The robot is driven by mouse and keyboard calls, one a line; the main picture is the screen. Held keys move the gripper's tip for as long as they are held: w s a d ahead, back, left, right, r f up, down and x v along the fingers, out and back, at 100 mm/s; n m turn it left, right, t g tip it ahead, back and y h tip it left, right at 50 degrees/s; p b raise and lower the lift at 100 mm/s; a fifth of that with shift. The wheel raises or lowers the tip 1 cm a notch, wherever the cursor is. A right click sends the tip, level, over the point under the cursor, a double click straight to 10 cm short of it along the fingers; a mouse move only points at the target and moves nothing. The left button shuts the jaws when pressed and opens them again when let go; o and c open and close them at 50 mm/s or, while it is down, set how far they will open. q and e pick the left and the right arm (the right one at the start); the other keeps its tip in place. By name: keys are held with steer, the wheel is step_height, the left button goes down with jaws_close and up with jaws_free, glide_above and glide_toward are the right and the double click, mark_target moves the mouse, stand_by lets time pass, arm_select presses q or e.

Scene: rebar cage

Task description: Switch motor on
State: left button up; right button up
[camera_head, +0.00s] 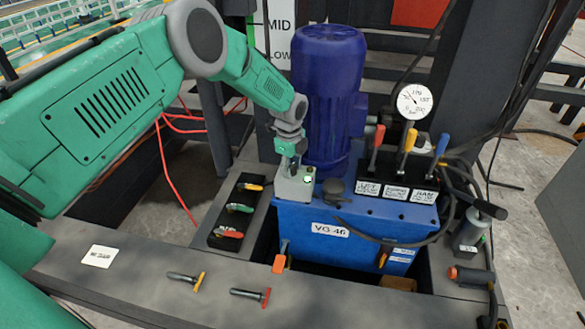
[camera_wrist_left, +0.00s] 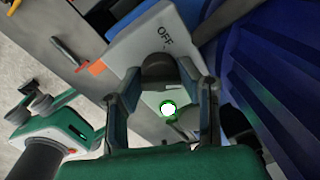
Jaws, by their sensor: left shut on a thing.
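The blue motor (camera_head: 328,95) stands upright on the blue pump tank (camera_head: 345,215). The pale switch box (camera_head: 295,187) sits on the tank's front left corner, with a lit green lamp (camera_head: 309,180). In the left wrist view the box (camera_wrist_left: 130,50) shows the word OFF, a dark switch knob (camera_wrist_left: 158,70) and the lit lamp (camera_wrist_left: 168,109). My left gripper (camera_head: 290,163) reaches down onto the box. Its fingers (camera_wrist_left: 163,88) are shut on the knob, one on each side. The knob's exact angle is hard to tell.
Red, yellow and blue levers (camera_head: 408,142) stand right of the motor below a pressure gauge (camera_head: 414,101). A tray of coloured-handled tools (camera_head: 222,240) lies left of the tank. Loose tools (camera_head: 187,279) lie on the front beam. Black hoses run at the right.

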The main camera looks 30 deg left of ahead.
arm_select(q)
steer(key=shift+a+f+m, duration=0.1)
steer(key=shift+a+m, duration=0.1)
steer(key=shift+m, duration=0.9)
steer(key=o, duration=1.1)
steer(key=shift+w, duration=0.1)
steer(key=shift+o, duration=0.2)
steer(key=shift+r, duration=0.25)
step_height(320, 180, up, 11)
steer(key=shift+s+a+r, duration=0.15)
steer(key=shift+s+a, duration=0.1)
steer(key=shift+s, duration=0.15)
